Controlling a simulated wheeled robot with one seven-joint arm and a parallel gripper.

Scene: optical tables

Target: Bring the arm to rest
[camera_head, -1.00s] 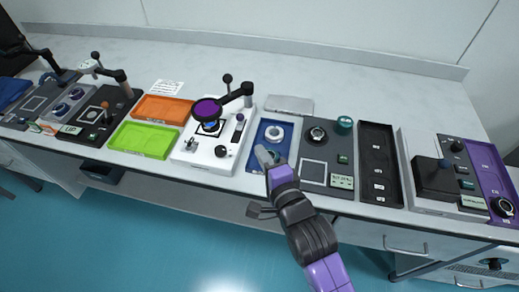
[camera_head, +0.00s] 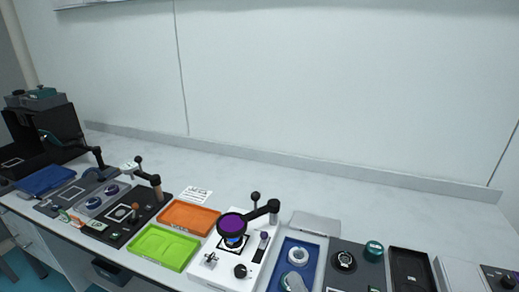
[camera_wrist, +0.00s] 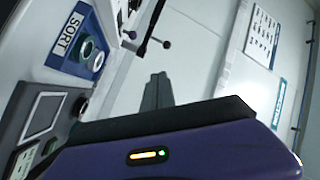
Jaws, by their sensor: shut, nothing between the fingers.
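My gripper (camera_wrist: 157,92) shows in the wrist view as two dark fingers held together, with nothing between them, beyond my purple wrist housing. The blue tray, marked SORT, also shows at the upper left of the wrist view (camera_wrist: 57,62) and holds round ring pieces. I cannot tell how high the fingers are above it.
A white station with a purple-lensed magnifier (camera_head: 232,224) stands left of the blue tray. A dark panel with a teal knob (camera_head: 374,250) is to its right. Orange (camera_head: 189,214) and green (camera_head: 160,247) trays lie further left. The bench behind is mostly clear up to the wall.

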